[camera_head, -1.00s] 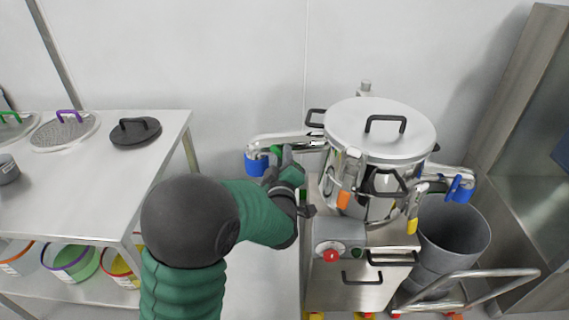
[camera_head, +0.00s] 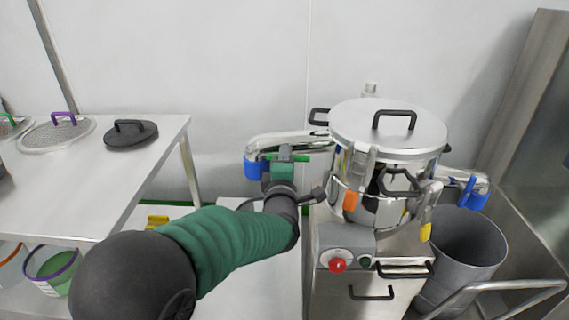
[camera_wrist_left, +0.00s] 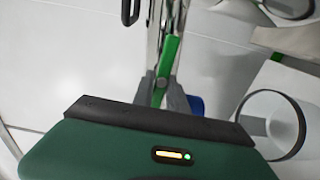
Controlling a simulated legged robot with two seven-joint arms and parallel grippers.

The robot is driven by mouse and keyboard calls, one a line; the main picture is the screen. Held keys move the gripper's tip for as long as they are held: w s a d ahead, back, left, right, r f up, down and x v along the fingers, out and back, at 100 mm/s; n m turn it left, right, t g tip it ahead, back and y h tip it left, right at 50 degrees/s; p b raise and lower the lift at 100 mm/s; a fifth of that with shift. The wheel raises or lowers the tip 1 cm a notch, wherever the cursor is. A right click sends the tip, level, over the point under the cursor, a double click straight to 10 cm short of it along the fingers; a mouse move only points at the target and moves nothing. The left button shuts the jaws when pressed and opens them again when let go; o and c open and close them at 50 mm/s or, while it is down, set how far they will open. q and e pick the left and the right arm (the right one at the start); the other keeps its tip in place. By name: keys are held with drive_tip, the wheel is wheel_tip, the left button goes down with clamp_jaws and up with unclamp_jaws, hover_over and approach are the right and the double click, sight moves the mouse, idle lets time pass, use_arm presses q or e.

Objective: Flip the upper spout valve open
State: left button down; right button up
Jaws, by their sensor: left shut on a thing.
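The steel vessel (camera_head: 385,150) has a spout (camera_head: 290,139) reaching left with a blue end (camera_head: 256,168). A green valve handle (camera_head: 303,157) shows at this spout, lying roughly level in the head view. My left gripper (camera_head: 285,155) is at the handle, below and in front of the spout. In the left wrist view, the green handle (camera_wrist_left: 169,58) runs up from between the grey fingers of my left gripper (camera_wrist_left: 161,90), which is shut on it. The gripper hides part of the handle. My right gripper is not in view.
The vessel stands on a cabinet with a red knob (camera_head: 337,265). A second spout with a blue end (camera_head: 474,194) is on the right, above a grey bin (camera_head: 462,250). A steel table (camera_head: 90,180) with a black lid (camera_head: 131,134) is at left. Wall space behind is clear.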

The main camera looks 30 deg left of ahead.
use_arm(q)
drive_tip(key=shift+f, duration=0.25)
drive_tip(key=c, duration=1.3)
unclamp_jaws()
drive_tip(key=shift+a+r, duration=0.1)
